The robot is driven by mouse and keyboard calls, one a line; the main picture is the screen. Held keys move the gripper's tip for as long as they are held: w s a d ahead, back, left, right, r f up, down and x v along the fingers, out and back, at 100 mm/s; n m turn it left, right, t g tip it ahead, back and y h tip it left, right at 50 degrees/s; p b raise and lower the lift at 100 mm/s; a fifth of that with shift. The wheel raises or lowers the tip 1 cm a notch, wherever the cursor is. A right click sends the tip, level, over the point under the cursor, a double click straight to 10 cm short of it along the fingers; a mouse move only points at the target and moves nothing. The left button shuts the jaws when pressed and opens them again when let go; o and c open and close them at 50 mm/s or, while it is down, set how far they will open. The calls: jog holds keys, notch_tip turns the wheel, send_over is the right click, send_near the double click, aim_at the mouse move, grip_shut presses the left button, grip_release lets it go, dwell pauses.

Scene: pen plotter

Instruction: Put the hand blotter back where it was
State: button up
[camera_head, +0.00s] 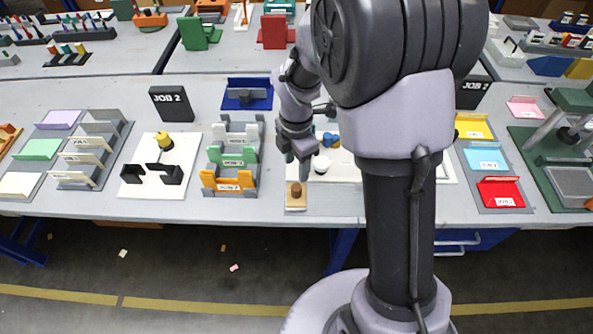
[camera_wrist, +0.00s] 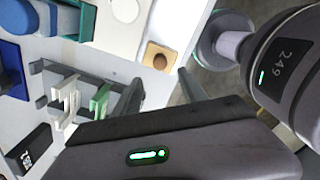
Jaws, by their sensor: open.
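What looks like the hand blotter, a brown round knob on a flat tan block (camera_head: 296,206), is at the table's front edge in the head view. It also shows in the wrist view (camera_wrist: 150,66), beyond and between my fingertips. I cannot tell for sure that this is the blotter and not a small stand with a knob on it. My gripper (camera_head: 299,168) is open and points down just behind and above the block in the head view. Its two fingers (camera_wrist: 160,88) are spread with nothing between them in the wrist view.
A rack with white, green and orange holders (camera_head: 210,181) stands left of the block. A white board (camera_head: 437,172) with a white round piece (camera_head: 321,164) is to the right. A blue tray (camera_head: 262,104) stands behind. The table's front edge (camera_head: 270,222) is close.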

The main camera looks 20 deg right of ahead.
jog(key=s+a+r+m+t, duration=0.15)
jog(key=s+r+m, duration=0.25)
jog(key=r+m, duration=0.55)
jog(key=s+a+r+m+t+y, duration=0.1)
jog(key=s+r+m+t, duration=0.1)
jog(key=s+r+m, duration=0.3)
jog(key=s+a+r+m+t+y, duration=0.1)
jog(key=s+r+m, duration=0.4)
jog(key=s+m, duration=0.5)
jog(key=shift+a+r+m+t, duration=0.25)
jog(key=shift+m+t, duration=0.3)
jog(key=shift+t, duration=0.1)
